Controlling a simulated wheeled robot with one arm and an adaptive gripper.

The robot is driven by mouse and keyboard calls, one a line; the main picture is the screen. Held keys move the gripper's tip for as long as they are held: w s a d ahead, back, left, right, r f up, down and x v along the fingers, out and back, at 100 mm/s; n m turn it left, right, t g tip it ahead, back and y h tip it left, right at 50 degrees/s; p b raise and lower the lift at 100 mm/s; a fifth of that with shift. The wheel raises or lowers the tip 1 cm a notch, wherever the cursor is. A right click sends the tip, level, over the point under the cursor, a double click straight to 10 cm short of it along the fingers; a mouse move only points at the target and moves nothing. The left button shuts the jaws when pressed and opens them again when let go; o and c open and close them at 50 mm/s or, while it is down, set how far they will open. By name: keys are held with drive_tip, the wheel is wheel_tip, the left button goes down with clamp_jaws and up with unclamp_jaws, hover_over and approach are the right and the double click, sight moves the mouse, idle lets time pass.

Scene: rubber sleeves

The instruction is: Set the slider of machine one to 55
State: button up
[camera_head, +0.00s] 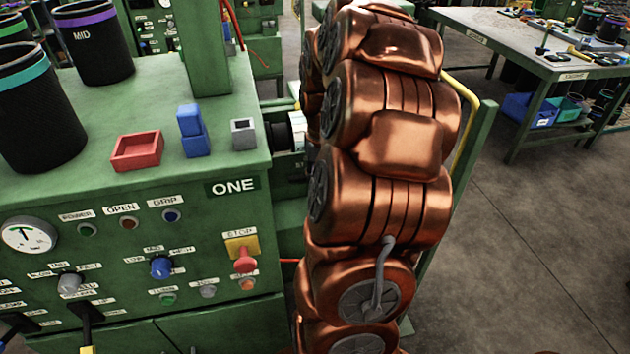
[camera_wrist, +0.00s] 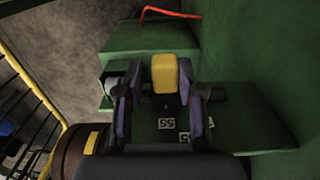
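Machine one is the green cabinet (camera_head: 235,215) with the ONE plate, at the left of the head view. In the wrist view, a yellow block (camera_wrist: 165,74), seemingly the slider's handle, stands over a green surface (camera_wrist: 245,120). A white label reading 55 (camera_wrist: 166,123) lies on that surface, with a partly covered label beside it. My gripper (camera_wrist: 160,88) has its two dark fingers on either side of the yellow block. A gap shows at the left finger; the right finger is very close, and contact is unclear. My arm hides the gripper and slider in the head view.
On the machine's top stand dark sleeves (camera_head: 97,48), a red tray (camera_head: 137,151), a blue block (camera_head: 193,130) and a small grey block (camera_head: 244,134). A red stop button (camera_head: 244,260) is on the front. A work table (camera_head: 540,45) stands at the back right. Floor at right is clear.

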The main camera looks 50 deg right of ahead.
drive_tip(key=shift+o, duration=1.3)
wheel_tip(320, 180, up, 12)
